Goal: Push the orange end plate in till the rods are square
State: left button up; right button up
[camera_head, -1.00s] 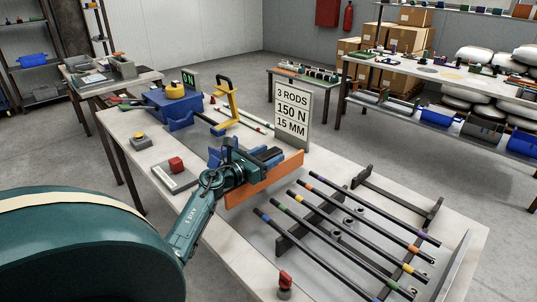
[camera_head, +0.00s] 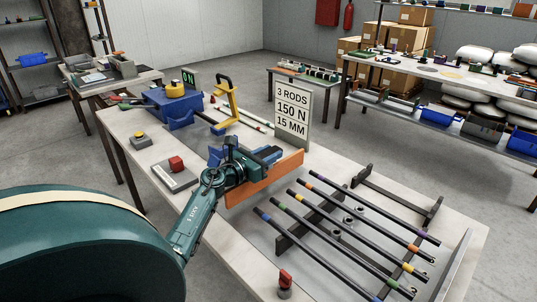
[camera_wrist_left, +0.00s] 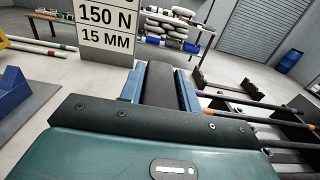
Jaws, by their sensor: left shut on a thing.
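The orange end plate (camera_head: 278,178) stands upright on the near table, on the rods' left side. My left gripper (camera_head: 258,163) is behind it, shut on a dark block (camera_wrist_left: 160,84) that shows between its blue fingers in the left wrist view. I cannot tell how this block joins the plate. Several black rods (camera_head: 345,232) with coloured bands lie side by side across dark supports. Their near-left ends are staggered, and a gap shows between them and the plate. The plate's face is hidden in the left wrist view. My right gripper is not in view.
A sign (camera_head: 292,112) reading 3 RODS, 150 N, 15 MM stands behind the plate. A red-button box (camera_head: 176,170) and a red knob (camera_head: 285,283) are on the table. A dark bracket (camera_head: 395,200) lies beyond the rods; a metal wall (camera_head: 452,268) stands at their far end.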

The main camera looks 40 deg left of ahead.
pick_arm(q)
jog(key=shift+d+p, duration=0.3)
jog(key=shift+d, duration=0.1)
grip_shut()
jog(key=d+p, duration=0.1)
jog(key=d, duration=0.2)
jog(key=d+p, duration=0.1)
jog(key=d, duration=0.2)
jog(key=d+p, duration=0.1)
jog(key=d, duration=0.1)
jog(key=shift+s+d+r, duration=0.1)
jog(key=shift+s+d, duration=0.3)
jog(key=shift+d+p, duration=0.3)
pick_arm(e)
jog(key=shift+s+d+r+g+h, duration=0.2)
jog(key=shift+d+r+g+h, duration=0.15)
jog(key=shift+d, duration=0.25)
pick_arm(q)
jog(key=shift+d+f, duration=0.1)
jog(key=shift+f, duration=0.1)
jog(key=o, duration=1.2)
grip_release()
jog(key=shift+r, duration=0.1)
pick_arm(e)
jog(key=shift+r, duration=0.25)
pick_arm(q)
jog(key=shift+s, duration=0.1)
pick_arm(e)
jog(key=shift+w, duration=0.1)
